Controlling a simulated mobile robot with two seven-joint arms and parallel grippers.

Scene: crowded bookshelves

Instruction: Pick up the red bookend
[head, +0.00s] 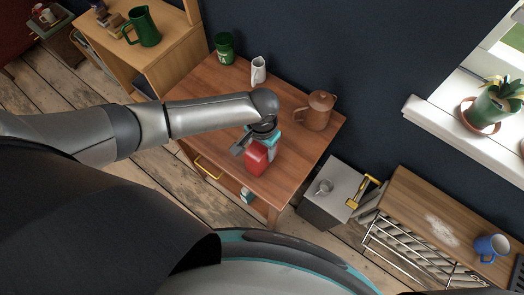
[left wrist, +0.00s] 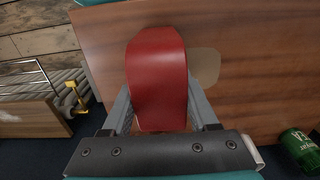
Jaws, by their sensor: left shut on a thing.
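The red bookend (head: 256,159) is at the wooden table (head: 205,130), near its front edge. It shows large in the left wrist view (left wrist: 158,80), a smooth red piece with a rounded end. My left gripper (head: 256,146) comes down over it from above, and its two fingers are on either side of it in the left wrist view (left wrist: 160,105). The gripper is shut on the bookend. I cannot tell whether the bookend touches the tabletop. My right gripper is not in view.
On the same table stand a brown pot (head: 318,111), a white jug (head: 258,71) and a green can (head: 224,48). A grey box (head: 338,187) and a rack with a wooden top (head: 425,212) stand at the right. The tabletop left of the bookend is clear.

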